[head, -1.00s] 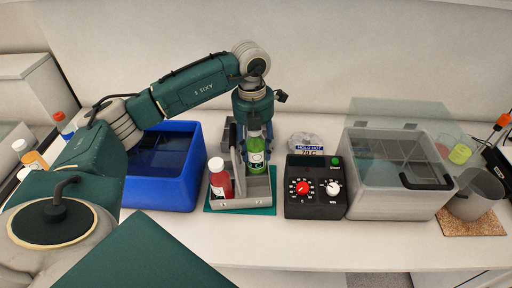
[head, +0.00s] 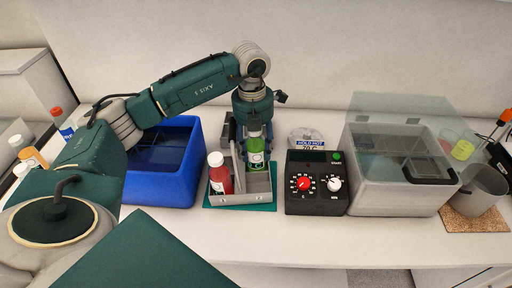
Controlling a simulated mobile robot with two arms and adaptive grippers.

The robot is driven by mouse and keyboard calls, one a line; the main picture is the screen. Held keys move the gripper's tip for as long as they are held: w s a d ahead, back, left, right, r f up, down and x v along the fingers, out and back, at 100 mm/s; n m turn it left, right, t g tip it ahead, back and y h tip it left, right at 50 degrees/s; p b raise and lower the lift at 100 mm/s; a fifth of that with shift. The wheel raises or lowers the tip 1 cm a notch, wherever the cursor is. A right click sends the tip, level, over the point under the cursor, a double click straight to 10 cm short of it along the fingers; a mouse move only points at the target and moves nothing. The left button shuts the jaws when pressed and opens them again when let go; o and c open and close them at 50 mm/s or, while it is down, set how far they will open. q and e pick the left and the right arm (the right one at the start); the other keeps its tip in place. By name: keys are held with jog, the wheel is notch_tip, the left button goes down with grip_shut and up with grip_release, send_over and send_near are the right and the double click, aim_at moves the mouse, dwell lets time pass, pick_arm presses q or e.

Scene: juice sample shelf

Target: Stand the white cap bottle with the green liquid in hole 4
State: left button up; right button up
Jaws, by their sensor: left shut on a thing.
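The bottle with the green liquid (head: 256,160) stands upright, with a white label, at the right side of a grey carrier (head: 240,198). My left gripper (head: 255,132) comes down from above and is shut on its upper part. The gripper hides the cap. The bottle's lower end is hidden by the carrier's front, so I cannot tell whether it rests on the bottom. No hole numbers can be read. My right gripper is not in view.
A red bottle with a white cap (head: 219,180) stands in the carrier's left side. A blue bin (head: 165,190) is to the left. A black control box (head: 316,200) and a grey tank (head: 390,200) with a raised clear lid are to the right. The front bench strip is clear.

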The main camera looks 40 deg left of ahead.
pick_arm(q)
jog(key=shift+f, duration=0.1)
dwell(0.3)
dwell(0.3)
jog(key=shift+d+f+b, duration=0.1)
jog(key=shift+f+b, duration=0.3)
jog(key=shift+b, duration=0.1)
jog(key=shift+s+r, duration=0.1)
jog(key=shift+r, duration=0.05)
jog(key=shift+a+r+p, duration=0.2)
jog(key=shift+r+p, duration=0.3)
jog(key=shift+r, duration=0.05)
jog(key=shift+r+p, duration=0.65)
jog(key=shift+r, duration=0.5)
jog(key=shift+s+a+b, duration=0.15)
jog(key=shift+b, duration=0.35)
jog(key=shift+f+b, duration=1)
jog(key=shift+f, duration=0.4)
